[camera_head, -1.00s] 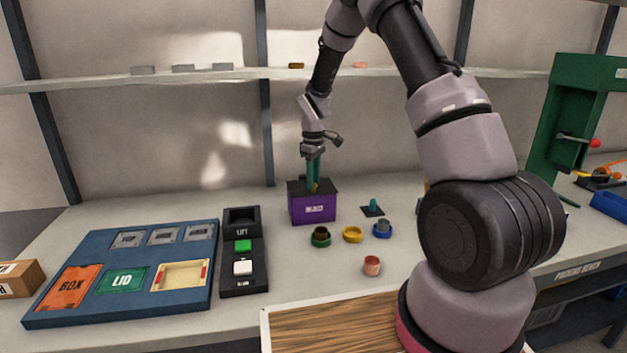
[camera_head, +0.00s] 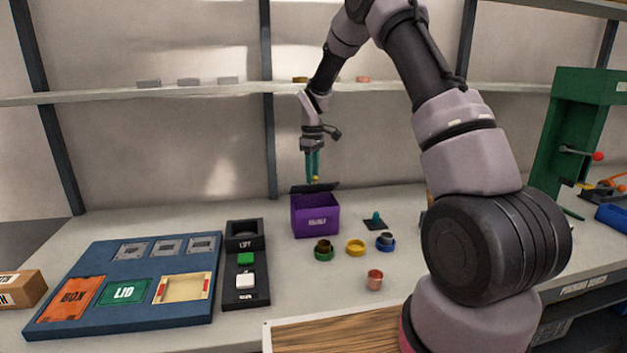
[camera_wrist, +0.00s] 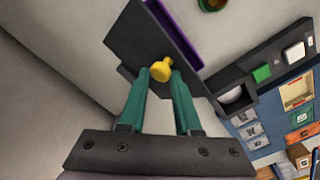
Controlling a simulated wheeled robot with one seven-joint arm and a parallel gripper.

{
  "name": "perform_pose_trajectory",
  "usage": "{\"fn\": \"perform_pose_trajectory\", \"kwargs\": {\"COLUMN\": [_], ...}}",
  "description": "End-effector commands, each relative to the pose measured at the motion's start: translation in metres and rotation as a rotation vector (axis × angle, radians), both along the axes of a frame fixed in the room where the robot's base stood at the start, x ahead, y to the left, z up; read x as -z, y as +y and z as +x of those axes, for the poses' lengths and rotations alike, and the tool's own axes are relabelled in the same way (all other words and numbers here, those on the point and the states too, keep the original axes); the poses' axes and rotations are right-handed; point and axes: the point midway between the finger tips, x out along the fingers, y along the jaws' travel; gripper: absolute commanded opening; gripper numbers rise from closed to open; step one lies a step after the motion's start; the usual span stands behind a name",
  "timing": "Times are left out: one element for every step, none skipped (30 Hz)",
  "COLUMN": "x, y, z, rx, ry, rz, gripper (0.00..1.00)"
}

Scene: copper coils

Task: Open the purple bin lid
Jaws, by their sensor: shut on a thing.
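The purple bin (camera_head: 316,217) stands near the back of the table in the head view. Its dark lid (camera_head: 314,188) is raised and tilted back at the rear of the bin. In the wrist view the lid (camera_wrist: 150,48) is a dark panel, with a strip of the purple bin (camera_wrist: 176,32) beside it. A yellow knob (camera_wrist: 161,70) sits on the lid. My gripper (camera_wrist: 160,78) has its green fingers shut on the yellow knob. In the head view my gripper (camera_head: 313,176) is above the bin at the lid's edge.
A blue board (camera_head: 130,280) with labelled panels and a black button box (camera_head: 245,265) lie to the left. Green (camera_head: 324,249), yellow (camera_head: 355,247) and blue (camera_head: 385,241) rings and a copper piece (camera_head: 375,280) are in front and right. A shelf (camera_head: 200,88) runs behind.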

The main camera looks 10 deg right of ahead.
Motion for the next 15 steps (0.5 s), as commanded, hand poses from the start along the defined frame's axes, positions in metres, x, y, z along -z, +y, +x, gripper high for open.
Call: {"fn": "perform_pose_trajectory", "kwargs": {"x": [0.0009, 0.0006, 0.0001, -0.0001, -0.0004, -0.0006, -0.0007, -0.0008, -0.0008, -0.0008, -0.0008, -0.0008, -0.0008, -0.0007, -0.0006], "y": [-0.0097, -0.0101, -0.0104, -0.0107, -0.0109, -0.0111, -0.0112, -0.0113, -0.0114, -0.0115, -0.0116, -0.0117, -0.0117, -0.0118, -0.0119], "z": [0.0051, 0.0059, 0.007, 0.0076, 0.0082, 0.0087, 0.0092, 0.0094, 0.0096, 0.0097, 0.0098, 0.0098, 0.0098, 0.0097, 0.0096], "rx": [0.005, 0.006, 0.006, 0.006, 0.006, 0.006, 0.006, 0.006, 0.006, 0.006, 0.006, 0.006, 0.006, 0.006, 0.006], "ry": [-0.006, -0.005, -0.005, -0.004, -0.004, -0.004, -0.004, -0.004, -0.004, -0.004, -0.003, -0.003, -0.003, -0.003, -0.002], "rz": [-0.01, -0.011, -0.011, -0.011, -0.011, -0.011, -0.012, -0.012, -0.012, -0.012, -0.013, -0.013, -0.013, -0.013, -0.012], "gripper": [0.0, 0.0, 0.0, 0.0, 0.0, 0.0, 0.0, 0.0, 0.0, 0.0, 0.0, 0.0, 0.0, 0.0, 0.0]}}
